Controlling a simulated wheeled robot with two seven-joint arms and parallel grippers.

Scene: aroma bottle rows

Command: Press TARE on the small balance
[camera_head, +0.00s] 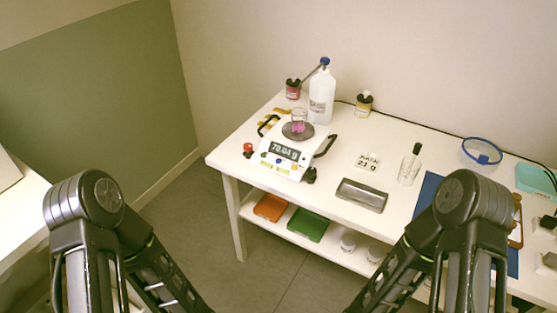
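The small balance (287,153) is white and stands on the table, left of its middle. Its display (284,151) seems to read 70.04 g. Small coloured buttons (277,163) sit on its front edge below the display; their labels are too small to read. A glass (299,116) with pink contents stands on the round grey pan (298,131). Both of my arms come up from the bottom of the view and bend back down. Neither gripper shows, and nothing of mine is near the balance.
A large white bottle (321,97) stands behind the balance, with small jars (293,89) (364,104) beside it. Orange (270,207) and green (307,225) trays sit on the lower shelf.

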